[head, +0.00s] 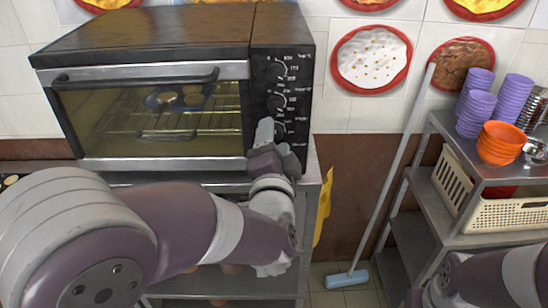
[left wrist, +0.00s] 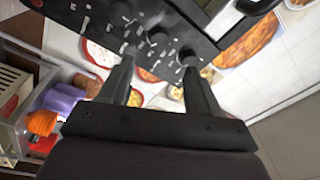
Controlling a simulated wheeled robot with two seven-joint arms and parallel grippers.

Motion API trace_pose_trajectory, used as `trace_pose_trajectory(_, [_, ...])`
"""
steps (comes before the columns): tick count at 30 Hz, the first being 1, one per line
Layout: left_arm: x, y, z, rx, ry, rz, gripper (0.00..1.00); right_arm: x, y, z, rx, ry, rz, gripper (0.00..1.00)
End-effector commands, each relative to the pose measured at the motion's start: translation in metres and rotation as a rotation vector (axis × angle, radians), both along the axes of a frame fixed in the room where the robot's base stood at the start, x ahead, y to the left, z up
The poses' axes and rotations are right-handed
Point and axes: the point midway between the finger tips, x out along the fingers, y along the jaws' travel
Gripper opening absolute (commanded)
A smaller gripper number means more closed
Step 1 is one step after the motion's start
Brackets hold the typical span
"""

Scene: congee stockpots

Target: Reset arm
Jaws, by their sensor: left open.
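My left arm reaches up from the lower left in the head view. Its gripper (head: 267,137) is in front of the lower part of the oven's control panel, close to the lowest knob (head: 278,128). In the left wrist view the two fingers of the left gripper (left wrist: 160,68) are spread apart with nothing between them. The oven's dark panel with its knobs (left wrist: 158,37) lies just beyond the fingertips; I cannot tell whether they touch it. My right arm shows only in part at the lower right of the head view, and its gripper is out of frame.
The toaster oven (head: 150,160), door closed, stands on a metal shelf unit (head: 230,285). At right, a metal rack (head: 465,242) holds purple cups (head: 474,103), orange bowls (head: 499,142) and a cream basket (head: 510,214). A broom (head: 346,279) leans between the two.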

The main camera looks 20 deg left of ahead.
Motion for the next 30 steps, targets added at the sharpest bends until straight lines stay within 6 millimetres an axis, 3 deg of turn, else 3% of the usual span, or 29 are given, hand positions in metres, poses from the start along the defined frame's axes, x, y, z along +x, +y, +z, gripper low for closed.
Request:
trace_pose_trajectory(6, [-0.026, -0.007, -0.002, 0.000, -0.002, -0.001, 0.62, 0.000, 0.000, -0.007, 0.000, 0.000, 0.000, 0.00])
trace_pose_trajectory(17, [-0.027, -0.008, -0.004, -0.056, -0.001, -0.011, 0.62, 0.000, 0.000, -0.006, 0.000, 0.000, 0.000, 0.00])
trace_pose_trajectory(20, [-0.024, -0.035, -0.038, -0.307, 0.124, -0.147, 0.62, 0.000, 0.000, -0.006, 0.000, 0.000, 0.000, 0.00])
trace_pose_trajectory(22, [-0.033, -0.070, -0.082, -0.553, 0.348, -0.268, 0.62, 0.000, 0.000, -0.007, 0.000, 0.000, 0.000, 0.00])
trace_pose_trajectory(24, [-0.057, -0.083, -0.137, -0.770, 0.639, -0.249, 0.62, 0.000, 0.000, -0.009, 0.000, 0.000, 0.000, 0.00])
trace_pose_trajectory(26, [-0.086, -0.074, -0.179, -0.908, 0.877, -0.117, 0.62, 0.000, 0.000, -0.012, 0.000, 0.000, 0.000, 0.00])
trace_pose_trajectory(27, [-0.107, -0.060, -0.203, -0.971, 1.011, 0.016, 0.62, 0.000, 0.000, -0.014, 0.000, 0.000, 0.000, 0.00])
trace_pose_trajectory(30, [-0.153, -0.013, -0.237, -1.032, 1.215, 0.352, 0.62, 0.000, 0.000, -0.018, 0.000, 0.000, 0.000, 0.00])
